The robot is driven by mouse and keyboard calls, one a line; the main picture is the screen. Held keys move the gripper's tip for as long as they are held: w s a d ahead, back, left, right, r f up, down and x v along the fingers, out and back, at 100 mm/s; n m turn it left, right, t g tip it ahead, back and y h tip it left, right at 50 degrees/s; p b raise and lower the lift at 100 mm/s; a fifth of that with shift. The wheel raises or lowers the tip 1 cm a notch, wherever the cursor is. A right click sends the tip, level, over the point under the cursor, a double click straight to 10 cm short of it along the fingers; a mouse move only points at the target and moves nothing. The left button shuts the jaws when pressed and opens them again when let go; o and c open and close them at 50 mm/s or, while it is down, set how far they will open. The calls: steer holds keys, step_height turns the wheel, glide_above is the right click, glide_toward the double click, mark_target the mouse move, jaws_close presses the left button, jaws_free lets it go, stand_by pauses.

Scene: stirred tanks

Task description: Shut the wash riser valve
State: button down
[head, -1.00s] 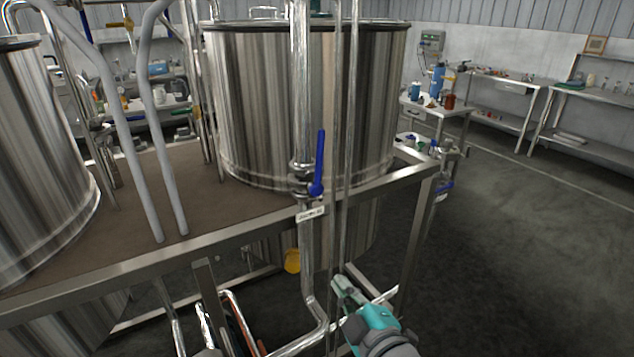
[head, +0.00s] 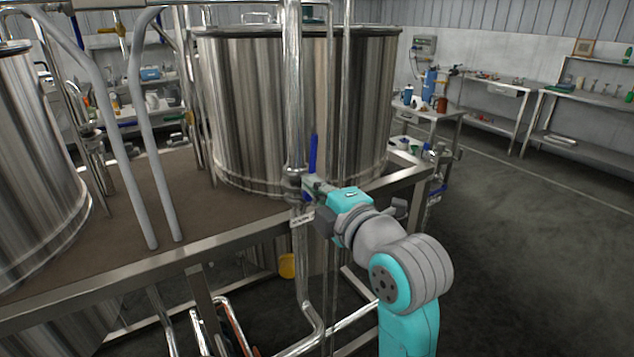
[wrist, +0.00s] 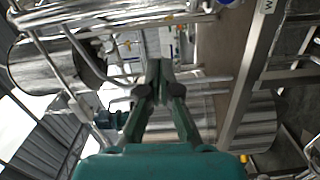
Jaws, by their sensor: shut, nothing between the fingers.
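The valve's blue lever handle (head: 313,153) stands upright, along its vertical steel riser pipe (head: 292,90), in the head view. A small tag (head: 301,219) hangs below the valve; its writing is too small to read. My gripper (head: 308,185) is at the lower end of the lever, beside the valve body, and partly covers it. I cannot tell whether it touches. In the wrist view the fingertips of my gripper (wrist: 165,68) are together with nothing between them. I cannot pick out the lever clearly in the wrist view.
A large steel tank (head: 255,110) stands behind the riser, and a thinner vertical pipe (head: 346,100) runs just right of it. The frame rail (head: 225,248) crosses below. Another blue-handled valve (head: 438,189) is at the right corner. Open floor (head: 540,240) lies to the right.

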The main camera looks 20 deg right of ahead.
mark_target(315, 157)
steer(key=shift+w+d+f, duration=0.1)
steer(key=shift+w+d, duration=0.2)
steer(key=shift+w, duration=1.25)
steer(key=shift+w+d+f, duration=0.1)
steer(key=shift+w+d, duration=0.25)
steer(key=shift+w, duration=1.25)
steer(key=shift+w+d, duration=0.3)
steer(key=shift+w, duration=1.25)
steer(key=shift+d, duration=0.1)
steer(key=shift+w+d+m, duration=0.15)
steer(key=shift+d+m, duration=0.35)
steer(key=shift+m, duration=0.15)
steer(key=shift+w+d+m, duration=0.15)
steer(key=shift+d+m, duration=0.35)
steer(key=shift+m, duration=0.15)
steer(key=w+d+f+m, duration=0.2)
steer(key=d+f+m, duration=0.5)
steer(key=m, duration=0.5)
steer(key=shift+d+m+g+y, duration=0.4)
steer(key=shift+d, duration=0.25)
steer(key=shift+w+f, duration=0.1)
steer(key=shift+f, duration=0.1)
